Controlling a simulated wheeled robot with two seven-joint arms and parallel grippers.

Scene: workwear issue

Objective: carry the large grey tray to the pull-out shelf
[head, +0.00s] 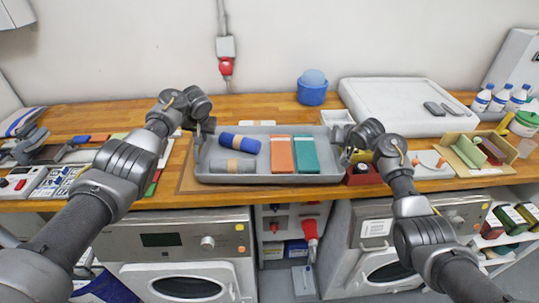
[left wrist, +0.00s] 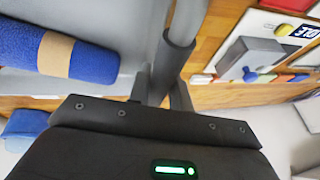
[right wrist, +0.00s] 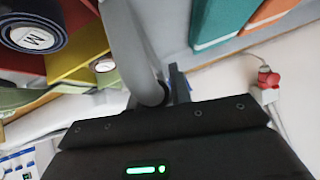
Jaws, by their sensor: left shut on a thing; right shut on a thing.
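The large grey tray (head: 262,179) is in the middle of the head view, at the wooden worktop's front. It holds a blue roll (head: 238,143), a grey roll (head: 226,166), an orange folded item (head: 280,155) and a teal one (head: 305,155). My left gripper (head: 206,126) is shut on the tray's left handle, a grey bar in the left wrist view (left wrist: 181,50). My right gripper (head: 345,142) is shut on the right handle, also in the right wrist view (right wrist: 146,75). I cannot tell whether the tray touches the worktop. I cannot make out the pull-out shelf.
Behind are a blue tub (head: 312,92) and a big white lid-like slab (head: 390,100). Left lie a grey device (head: 22,183) and cards; right are a green-and-tan holder (head: 478,152) and bottles (head: 482,100).

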